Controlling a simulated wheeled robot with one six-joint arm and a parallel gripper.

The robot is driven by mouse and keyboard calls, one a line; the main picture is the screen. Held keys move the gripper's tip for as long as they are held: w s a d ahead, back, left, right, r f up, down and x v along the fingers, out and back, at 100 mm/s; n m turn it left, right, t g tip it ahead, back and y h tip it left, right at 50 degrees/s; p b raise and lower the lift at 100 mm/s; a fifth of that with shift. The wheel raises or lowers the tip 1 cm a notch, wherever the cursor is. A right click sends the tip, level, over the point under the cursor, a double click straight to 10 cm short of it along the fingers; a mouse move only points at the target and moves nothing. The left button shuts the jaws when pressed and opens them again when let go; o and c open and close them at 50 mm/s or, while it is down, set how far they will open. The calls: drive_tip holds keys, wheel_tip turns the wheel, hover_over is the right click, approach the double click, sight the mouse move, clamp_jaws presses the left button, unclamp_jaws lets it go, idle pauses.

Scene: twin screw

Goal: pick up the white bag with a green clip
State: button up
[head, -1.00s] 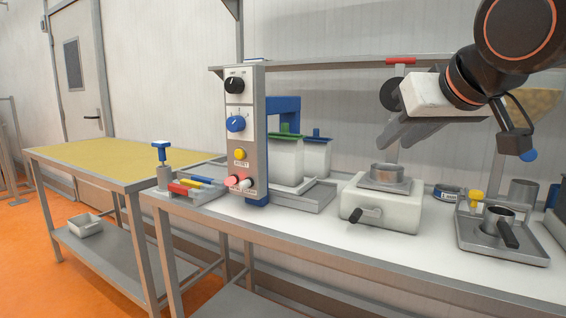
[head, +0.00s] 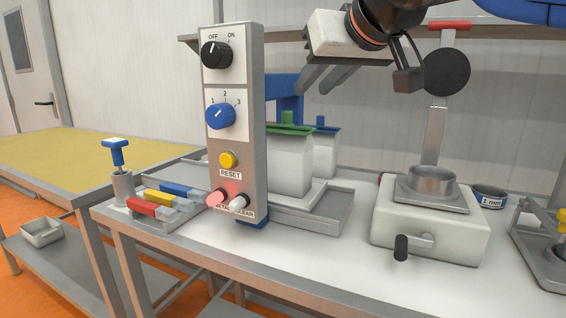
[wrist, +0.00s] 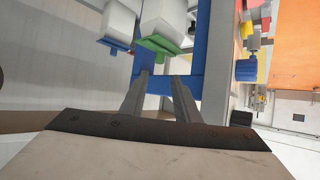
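The white bag with a green clip (head: 291,165) stands upright on a grey tray behind the control panel, its left part hidden by the panel. Its green clip (head: 289,126) is on top. In the wrist view the bag (wrist: 165,22) appears upside down, with the clip (wrist: 161,46) just beyond the fingertips. My gripper (head: 314,88) is above and slightly right of the bag, apart from it. In the wrist view its two fingers (wrist: 161,80) are spread with nothing between them.
A white bag with a blue clip (head: 326,150) stands behind the green-clipped one. The control panel (head: 235,180) stands in front, with a blue frame (head: 284,84) behind it. A white device with a metal cup (head: 430,222) is to the right. A shelf runs along the wall.

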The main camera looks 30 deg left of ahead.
sight(289, 113)
drive_tip(key=x, duration=1.1)
drive_tip(key=shift+r+x, duration=0.2)
drive_tip(key=shift+x, duration=2.4)
drive_tip(key=shift+w, duration=0.1)
clamp_jaws()
